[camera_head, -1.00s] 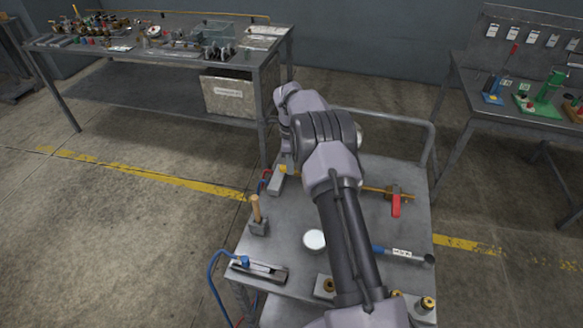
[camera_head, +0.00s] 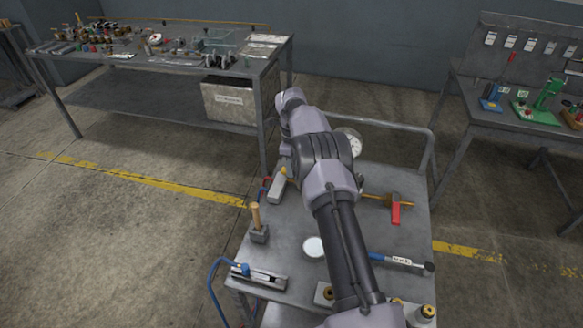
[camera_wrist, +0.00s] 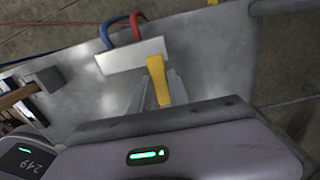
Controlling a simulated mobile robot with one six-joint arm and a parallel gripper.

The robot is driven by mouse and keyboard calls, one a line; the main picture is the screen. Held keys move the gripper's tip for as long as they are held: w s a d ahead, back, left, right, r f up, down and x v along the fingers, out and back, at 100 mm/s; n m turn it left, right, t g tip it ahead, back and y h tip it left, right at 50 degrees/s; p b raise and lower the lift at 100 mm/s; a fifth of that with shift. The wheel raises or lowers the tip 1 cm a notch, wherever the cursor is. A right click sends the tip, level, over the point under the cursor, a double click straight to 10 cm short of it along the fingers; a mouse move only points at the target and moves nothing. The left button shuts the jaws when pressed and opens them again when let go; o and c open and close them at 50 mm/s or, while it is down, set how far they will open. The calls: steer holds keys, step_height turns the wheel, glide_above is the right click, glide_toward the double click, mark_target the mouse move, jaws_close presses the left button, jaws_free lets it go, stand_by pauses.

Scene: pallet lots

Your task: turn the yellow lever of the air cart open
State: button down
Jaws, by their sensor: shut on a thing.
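The air cart (camera_head: 290,235) has a grey metal top. A pale valve block (camera_head: 277,188) sits at its far left with red and blue hoses; it shows in the wrist view (camera_wrist: 130,56) too. The yellow lever (camera_wrist: 157,76) sticks out from the block towards me in the wrist view. In the head view only a small yellow bit of it (camera_head: 284,171) shows beside my arm. My gripper (camera_wrist: 158,92) is shut on the lever, its grey fingers partly hidden under the lever and wrist. My arm hides the gripper in the head view.
A round gauge (camera_head: 349,143) stands at the cart's back. Benches stand behind left (camera_head: 160,75) and right (camera_head: 508,118).

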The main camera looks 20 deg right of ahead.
steer(key=c, duration=1.2)
jaws_free()
steer(key=shift+d, duration=0.1)
steer(key=shift+c, duration=0.2)
step_height(320, 180, up, 18)
steer(key=p, duration=0.6)
steer(key=shift+f, duration=0.2)
steer(key=s+a+r+n+t+b, duration=0.1)
steer(key=a+r+n, duration=0.2)
steer(key=r, duration=0.2)
steer(key=s+a+r+n+b, duration=0.1)
steer(key=s+a+r+n, duration=0.15)
steer(key=r, duration=0.25)
steer(key=s+a+r+n+t+b, duration=0.2)
steer(key=s+a+r+n, duration=0.5)
steer(key=s, duration=0.5)
steer(key=s+a+f+n+t+b, duration=0.1)
steer(key=s+a+f+n, duration=0.1)
steer(key=s, duration=0.6)
steer(key=s+a+f+n+t+y+b, duration=0.1)
steer(key=s+a+f+n, duration=0.2)
steer(key=s, duration=0.5)
steer(key=s+a+f+n+y, duration=0.1)
steer(key=s+a+f+n, duration=0.2)
steer(key=s, duration=0.5)
steer(key=shift+a+n+t+b, duration=0.4)
steer(key=shift+a+n, duration=0.3)
steer(key=shift+n, duration=0.05)
